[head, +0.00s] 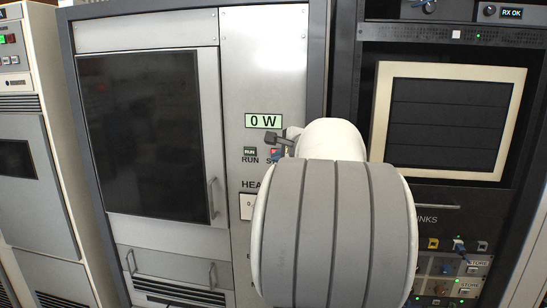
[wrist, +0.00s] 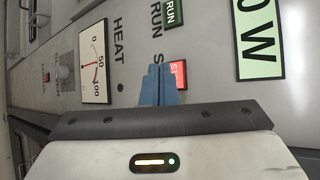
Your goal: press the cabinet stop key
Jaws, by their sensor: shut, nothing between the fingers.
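The cabinet stop key is a small red key (wrist: 179,73) on the pale panel in the wrist view, its lettering partly hidden by my fingers. My gripper (wrist: 158,68) is shut and empty, its blue fingertips close together beside the key and overlapping its edge in the picture. I cannot tell whether they touch it. In the head view a sliver of the red key (head: 276,152) shows, with its label mostly hidden behind my arm. The green RUN key (head: 250,151) is to its left and also shows in the wrist view (wrist: 174,12).
A lit display reading "0 W" (head: 263,121) sits above the keys. A HEAT meter (wrist: 95,62) is below them on the same panel. A dark cabinet window (head: 145,135) is at left. A rack with a cream-framed screen (head: 450,120) and patch cables stands at right.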

